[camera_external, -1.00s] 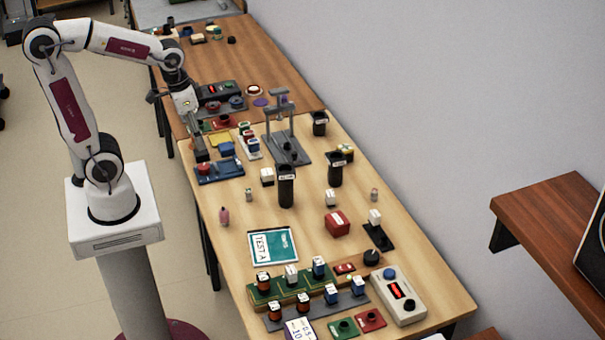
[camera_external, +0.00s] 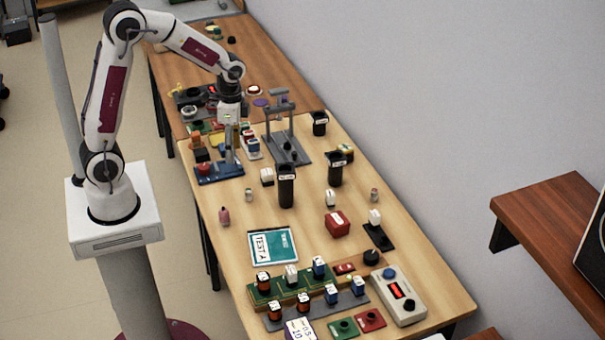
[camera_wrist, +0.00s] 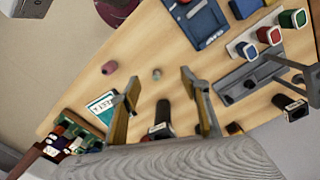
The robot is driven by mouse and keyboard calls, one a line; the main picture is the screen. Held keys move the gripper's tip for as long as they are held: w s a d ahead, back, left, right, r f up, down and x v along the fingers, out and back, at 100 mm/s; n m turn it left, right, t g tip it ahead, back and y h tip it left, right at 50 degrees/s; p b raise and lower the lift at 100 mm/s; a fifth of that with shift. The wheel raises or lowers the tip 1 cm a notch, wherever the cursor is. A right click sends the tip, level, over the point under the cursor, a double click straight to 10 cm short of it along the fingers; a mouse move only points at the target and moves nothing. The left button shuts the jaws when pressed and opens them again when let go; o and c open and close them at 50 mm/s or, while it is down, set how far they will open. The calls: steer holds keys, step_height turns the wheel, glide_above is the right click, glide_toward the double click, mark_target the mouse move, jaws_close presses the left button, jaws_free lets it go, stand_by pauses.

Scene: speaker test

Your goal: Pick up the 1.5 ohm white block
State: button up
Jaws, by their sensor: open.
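In the external view, several small white blocks stand on the light table: one (camera_external: 267,177) just left of a tall black cylinder, one (camera_external: 331,198) in the middle right, one (camera_external: 375,217) on a black stand, and one (camera_external: 292,272) on the green board. Their labels are too small to read, so I cannot tell which is 1.5 ohm. My gripper (camera_external: 232,158) points down above the blue tray, left of the nearest white block. In the wrist view my gripper (camera_wrist: 157,85) is open, with nothing held between its fingers.
Tall black cylinders (camera_external: 286,188) (camera_external: 335,170) stand right of my gripper. A grey press stand (camera_external: 288,150) rises behind them. A blue tray (camera_external: 219,174) is below my gripper. A red box (camera_external: 337,224) and a teal booklet (camera_external: 272,247) lie nearer, with bare table between.

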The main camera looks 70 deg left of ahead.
mark_target(266, 172)
steer(key=w+f+m, duration=0.2)
steer(key=w+m, duration=0.1)
steer(key=w+a+f+m, duration=0.1)
steer(key=w+f+m, duration=0.1)
steer(key=w+m, duration=0.1)
steer(key=w+a+f+m, duration=0.1)
steer(key=w+f+m, duration=0.1)
steer(key=w+m, duration=0.1)
steer(key=shift+w+a+f+m, duration=0.15)
steer(key=shift+w+f+m, duration=0.2)
steer(key=shift+w+m, duration=0.05)
steer(key=shift+w+r+m, duration=0.15)
steer(key=shift+w+m, duration=0.1)
steer(key=shift+m, duration=0.25)
steer(key=shift+w+m, duration=0.15)
steer(key=shift+m, duration=1.05)
steer(key=shift+f, duration=1.3)
steer(key=shift+d+f, duration=0.2)
steer(key=shift+f, duration=2.4)
